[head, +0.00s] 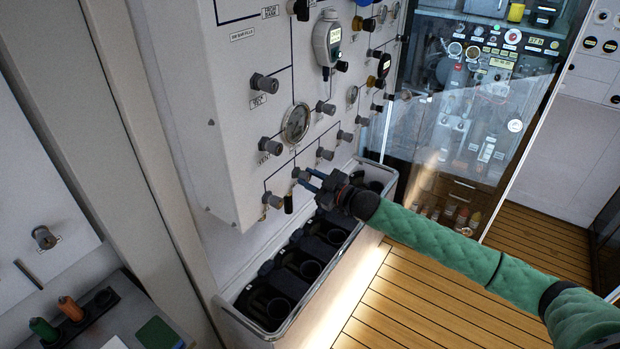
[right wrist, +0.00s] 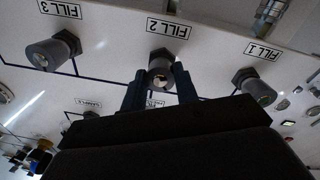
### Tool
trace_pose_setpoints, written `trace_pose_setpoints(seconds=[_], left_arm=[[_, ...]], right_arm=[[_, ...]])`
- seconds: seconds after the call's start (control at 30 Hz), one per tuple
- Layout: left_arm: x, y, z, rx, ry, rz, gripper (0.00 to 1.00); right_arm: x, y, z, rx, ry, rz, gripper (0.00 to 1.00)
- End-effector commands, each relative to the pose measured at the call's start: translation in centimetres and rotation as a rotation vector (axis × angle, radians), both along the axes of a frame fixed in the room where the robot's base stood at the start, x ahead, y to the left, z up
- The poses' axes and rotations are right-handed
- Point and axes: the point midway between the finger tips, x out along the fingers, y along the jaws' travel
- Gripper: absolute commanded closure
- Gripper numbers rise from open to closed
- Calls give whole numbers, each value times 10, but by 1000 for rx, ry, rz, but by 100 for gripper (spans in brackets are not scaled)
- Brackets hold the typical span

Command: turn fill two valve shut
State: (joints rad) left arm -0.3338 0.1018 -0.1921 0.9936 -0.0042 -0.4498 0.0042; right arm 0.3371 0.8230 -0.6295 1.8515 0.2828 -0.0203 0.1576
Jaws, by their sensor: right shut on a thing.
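The fill two valve (right wrist: 161,72) is a grey round knob under an upside-down "FILL 2" label in the right wrist view. In the head view its knob (head: 298,173) is low on the white panel. My right gripper (head: 306,178) reaches it from the right. In the right wrist view the two dark fingers (right wrist: 158,82) stand on either side of the knob, shut on it. Part of the knob is hidden by the fingers. My left gripper is in neither view.
The fill 1 knob (right wrist: 256,88) and fill 3 knob (right wrist: 53,50) flank it closely on the panel (head: 225,110). Below is a railed rack (head: 222,306) with black cylinder holders. A gauge (head: 296,124) sits above. Wooden floor (head: 420,300) lies to the right.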

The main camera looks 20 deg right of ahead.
Motion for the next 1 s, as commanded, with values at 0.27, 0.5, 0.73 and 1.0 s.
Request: trace_pose_setpoints(seconds=[0.27,0.5,0.73,1.0], left_arm=[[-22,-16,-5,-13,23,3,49],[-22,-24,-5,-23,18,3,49],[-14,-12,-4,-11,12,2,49],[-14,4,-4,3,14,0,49]], right_arm=[[-1,0,-3,204,166,-1,93],[-1,1,-4,361,288,0,93],[-1,1,-4,468,372,-1,93],[-2,1,-4,532,423,-1,93]])
